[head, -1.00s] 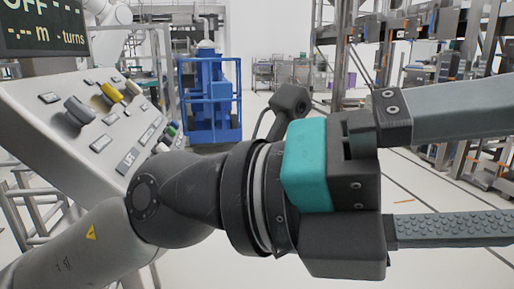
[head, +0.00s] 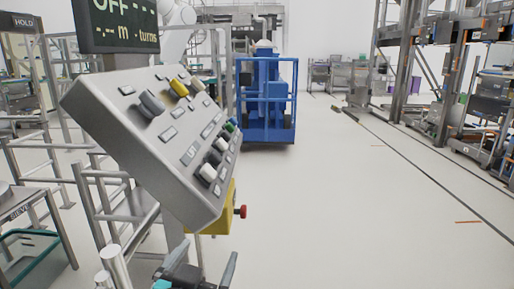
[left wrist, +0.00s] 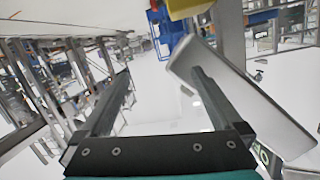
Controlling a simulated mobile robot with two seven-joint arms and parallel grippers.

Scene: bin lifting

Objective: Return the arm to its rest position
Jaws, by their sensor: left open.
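My left gripper (head: 208,252) shows at the bottom edge of the head view, just below the sloped control panel (head: 135,140). Only its fingers and a bit of its teal body show there; most of my left arm is out of view. In the left wrist view the two dark fingers of the left gripper (left wrist: 160,78) stand wide apart with nothing held between them. The grey panel (left wrist: 240,95) appears behind and beside the right-hand finger. My right gripper is in neither view.
The panel carries knobs, buttons and a red stop button (head: 241,211) on a yellow box. A display (head: 115,22) stands above it. Metal railings (head: 95,190) and a teal-rimmed bin (head: 30,255) are at left. A blue caged machine (head: 266,100) stands behind.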

